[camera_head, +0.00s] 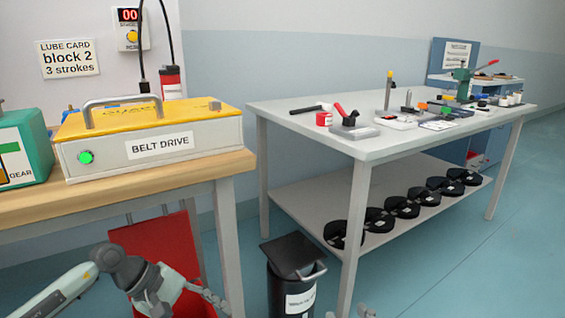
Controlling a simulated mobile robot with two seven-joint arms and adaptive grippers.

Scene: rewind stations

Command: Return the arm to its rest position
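My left arm comes in at the bottom left, below the wooden workbench. Its gripper (212,296) is low in front of a red panel (163,252); the fingers are small and seen at an angle, so I cannot tell whether they are open or shut. No object shows clearly in it. Small grey parts at the bottom edge, right of the black bin, look like the tips of my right gripper (364,311). The rest of it is out of the frame.
A belt drive box (150,150) and a green gear box (22,150) stand on the wooden workbench (215,171). A black bin (290,275) stands beside a grey table (385,145) with tools on top and several black reels below. Floor at right is clear.

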